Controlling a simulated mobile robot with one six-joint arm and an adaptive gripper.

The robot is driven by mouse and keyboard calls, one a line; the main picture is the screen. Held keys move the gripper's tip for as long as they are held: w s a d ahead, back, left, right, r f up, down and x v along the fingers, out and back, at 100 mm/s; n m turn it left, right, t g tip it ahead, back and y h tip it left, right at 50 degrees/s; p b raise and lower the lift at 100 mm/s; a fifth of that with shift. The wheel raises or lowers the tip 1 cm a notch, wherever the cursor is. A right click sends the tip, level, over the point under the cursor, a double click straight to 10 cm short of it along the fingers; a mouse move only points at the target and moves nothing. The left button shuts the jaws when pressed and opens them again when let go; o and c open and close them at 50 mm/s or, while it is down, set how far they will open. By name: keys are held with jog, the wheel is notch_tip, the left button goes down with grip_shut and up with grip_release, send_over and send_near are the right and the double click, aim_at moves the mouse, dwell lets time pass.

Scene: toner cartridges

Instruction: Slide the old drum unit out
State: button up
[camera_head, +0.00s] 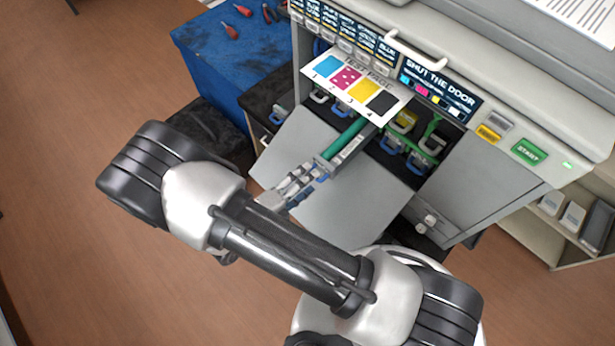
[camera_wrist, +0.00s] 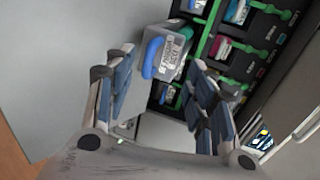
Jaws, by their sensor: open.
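The drum unit (camera_head: 346,148), with a green drum on top and a grey side bearing a white label, sticks out of the printer's open front over the lowered grey door. In the wrist view its grey, labelled end (camera_wrist: 172,50) with a blue handle shows just ahead of my fingers. My gripper (camera_head: 314,178) is open at the unit's outer end, and in the wrist view the fingers (camera_wrist: 160,82) stand apart on either side of the space before the handle. I cannot tell whether a finger touches it. The unit's inner end is hidden in the printer.
The printer's open bay holds several cartridges with blue or green latches (camera_head: 425,148). A colour test sheet (camera_head: 318,70) overhangs the bay from above. The lowered door (camera_head: 365,200) lies below. A blue bench (camera_head: 200,40) with red-handled tools stands left; a shelf (camera_head: 550,235) stands right.

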jog(key=shift+p+v, duration=0.3)
jog(key=shift+v, duration=1.45)
